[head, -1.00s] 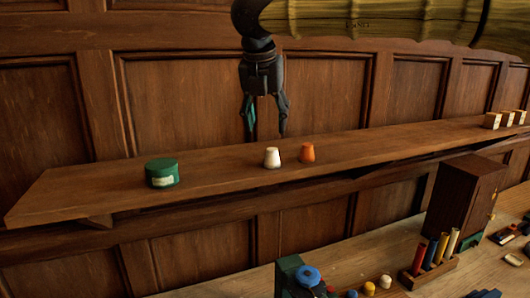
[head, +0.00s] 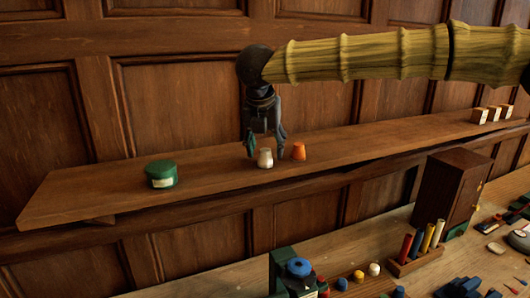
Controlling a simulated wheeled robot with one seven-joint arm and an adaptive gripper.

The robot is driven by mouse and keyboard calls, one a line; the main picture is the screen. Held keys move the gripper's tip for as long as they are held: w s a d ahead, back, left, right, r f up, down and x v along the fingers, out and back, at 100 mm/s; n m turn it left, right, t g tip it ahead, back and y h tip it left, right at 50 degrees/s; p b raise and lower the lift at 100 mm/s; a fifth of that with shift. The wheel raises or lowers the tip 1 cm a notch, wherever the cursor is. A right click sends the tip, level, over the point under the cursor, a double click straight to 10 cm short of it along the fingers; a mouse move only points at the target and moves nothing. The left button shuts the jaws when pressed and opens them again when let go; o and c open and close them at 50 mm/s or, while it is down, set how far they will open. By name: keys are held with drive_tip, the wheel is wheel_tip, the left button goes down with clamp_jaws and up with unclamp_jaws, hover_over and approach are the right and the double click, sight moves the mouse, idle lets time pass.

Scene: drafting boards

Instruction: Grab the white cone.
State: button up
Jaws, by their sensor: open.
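The white cone (head: 265,158) stands upright on the wooden shelf (head: 110,195), a small blunt-topped piece. An orange cone (head: 298,151) stands just to its right. My gripper (head: 264,148) points down from above at the white cone, with its fingers apart. One finger is to the cone's left and the other is by its upper right, near the gap to the orange cone. I cannot tell whether either finger touches the white cone.
A green round tin (head: 161,174) sits further left on the shelf. Several pale blocks (head: 479,116) stand at the shelf's far right end. Below, the bench holds a dark wooden cabinet (head: 446,190) and a rack of coloured tubes (head: 417,258). Panelled wall lies behind the shelf.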

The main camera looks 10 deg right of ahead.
drive_tip(key=shift+s+d+f, duration=0.1)
drive_tip(key=shift+s+f, duration=0.15)
drive_tip(key=shift+s, duration=0.25)
drive_tip(key=shift+w+f, duration=0.75)
drive_tip(key=shift+w, duration=0.25)
drive_tip(key=shift+s+r, duration=0.35)
drive_tip(key=shift+s, duration=0.25)
drive_tip(key=c, duration=0.8)
drive_tip(key=shift+c, duration=1.3)
drive_tip(key=shift+w+f, duration=0.15)
drive_tip(key=shift+w, duration=0.05)
